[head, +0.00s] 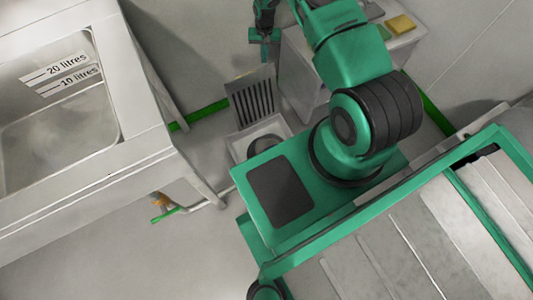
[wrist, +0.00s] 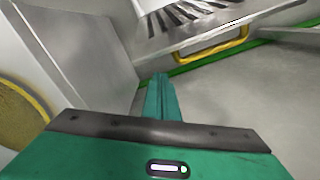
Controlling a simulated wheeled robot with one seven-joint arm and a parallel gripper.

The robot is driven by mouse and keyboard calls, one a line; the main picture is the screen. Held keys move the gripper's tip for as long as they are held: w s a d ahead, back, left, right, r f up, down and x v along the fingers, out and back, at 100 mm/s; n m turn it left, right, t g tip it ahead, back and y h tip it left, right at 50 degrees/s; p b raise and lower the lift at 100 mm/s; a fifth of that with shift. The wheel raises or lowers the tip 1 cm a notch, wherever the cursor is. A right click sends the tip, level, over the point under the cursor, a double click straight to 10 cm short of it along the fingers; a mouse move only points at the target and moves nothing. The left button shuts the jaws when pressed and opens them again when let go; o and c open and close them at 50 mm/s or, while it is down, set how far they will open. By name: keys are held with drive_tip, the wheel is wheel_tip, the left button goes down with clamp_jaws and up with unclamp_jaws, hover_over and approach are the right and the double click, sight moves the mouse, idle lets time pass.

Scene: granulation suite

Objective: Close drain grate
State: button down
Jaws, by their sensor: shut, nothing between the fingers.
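The drain grate (head: 251,100) is a slotted metal panel standing raised at the back edge of the square drain frame (head: 240,146). The dark round drain opening shows in front of it, partly hidden by my base. In the wrist view the grate (wrist: 150,42) crosses the top, with a yellow handle (wrist: 212,50) along its near edge. My gripper (head: 264,60) is beyond the raised grate in the head view, apart from it in the picture. In the wrist view its fingers (wrist: 160,82) are together and empty, pointing just below the grate's edge; contact cannot be told.
A large steel sink (head: 75,130) with litre marks stands at left. A pale cabinet (head: 305,75) with a yellow block (head: 401,25) on top stands right of the grate. A green strip (head: 205,112) runs along the floor. A pipe with a green-handled valve (head: 165,214) lies below the sink.

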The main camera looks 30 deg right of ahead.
drive_tip(key=shift+f, duration=2.4)
drive_tip(key=shift+s, duration=6.9)
wheel_tip(320, 180, up, 11)
drive_tip(key=shift+f, duration=0.15)
